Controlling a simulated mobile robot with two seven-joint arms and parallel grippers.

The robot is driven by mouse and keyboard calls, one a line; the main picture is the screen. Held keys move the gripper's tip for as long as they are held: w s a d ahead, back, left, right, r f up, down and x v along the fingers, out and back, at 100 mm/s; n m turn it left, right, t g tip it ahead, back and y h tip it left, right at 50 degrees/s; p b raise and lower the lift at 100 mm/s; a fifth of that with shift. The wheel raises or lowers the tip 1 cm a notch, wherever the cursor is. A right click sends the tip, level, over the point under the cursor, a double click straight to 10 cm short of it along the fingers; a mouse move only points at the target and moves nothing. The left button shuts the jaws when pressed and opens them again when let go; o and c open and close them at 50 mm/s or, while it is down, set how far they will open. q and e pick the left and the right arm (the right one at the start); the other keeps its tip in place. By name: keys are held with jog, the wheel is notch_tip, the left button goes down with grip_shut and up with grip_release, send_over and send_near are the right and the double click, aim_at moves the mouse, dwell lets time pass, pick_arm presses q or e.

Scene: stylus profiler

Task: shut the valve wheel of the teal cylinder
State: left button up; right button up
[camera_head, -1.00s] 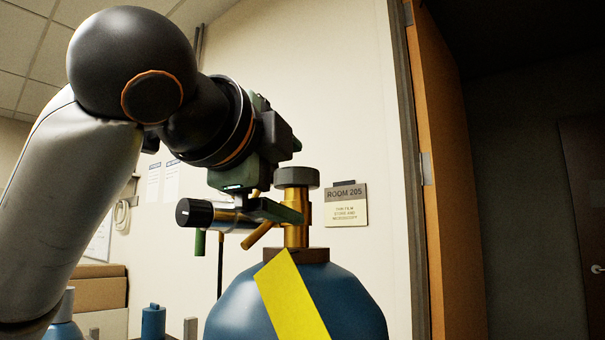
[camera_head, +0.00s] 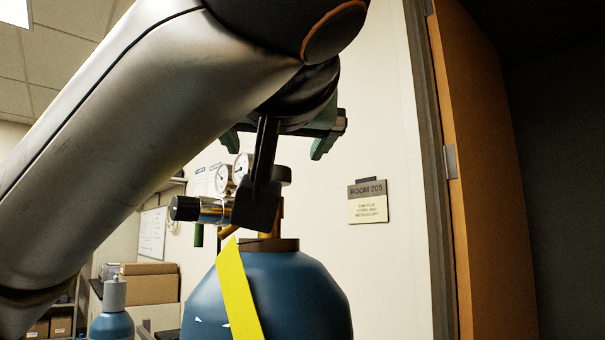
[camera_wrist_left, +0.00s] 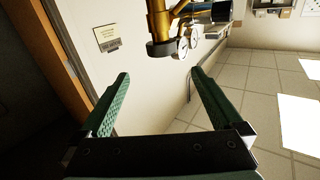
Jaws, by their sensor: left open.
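The teal cylinder (camera_head: 290,290), blue-teal with a yellow diagonal strip (camera_head: 238,290), stands upright in the lower middle of the head view. Its dark grey valve wheel (camera_head: 284,175) tops the brass valve and is partly hidden behind a dark part of my left wrist. My left gripper (camera_head: 275,146) has green fingers, spread apart and empty, above the wheel. In the left wrist view, which is upside down, the wheel (camera_wrist_left: 160,50) is whole, just beyond the open fingertips of the gripper (camera_wrist_left: 159,75), and not between them. My right gripper is not shown.
A regulator (camera_head: 200,209) with two gauges (camera_head: 231,172) sticks out left of the valve. A smaller blue cylinder (camera_head: 112,325) and cardboard boxes (camera_head: 150,284) stand at lower left. A wall sign (camera_head: 368,201) and an orange-brown door (camera_head: 490,170) are on the right.

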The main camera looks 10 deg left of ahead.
aim_at(271, 177)
pick_arm(q)
jog(key=shift+n, duration=0.4)
jog(key=p+x, duration=1)
jog(key=x, duration=0.1)
jog(key=shift+w+a+p, duration=0.1)
jog(key=shift+a+p, duration=0.25)
jog(key=shift+p, duration=0.05)
jog(key=shift+w+a, duration=0.1)
jog(key=shift+w, duration=0.35)
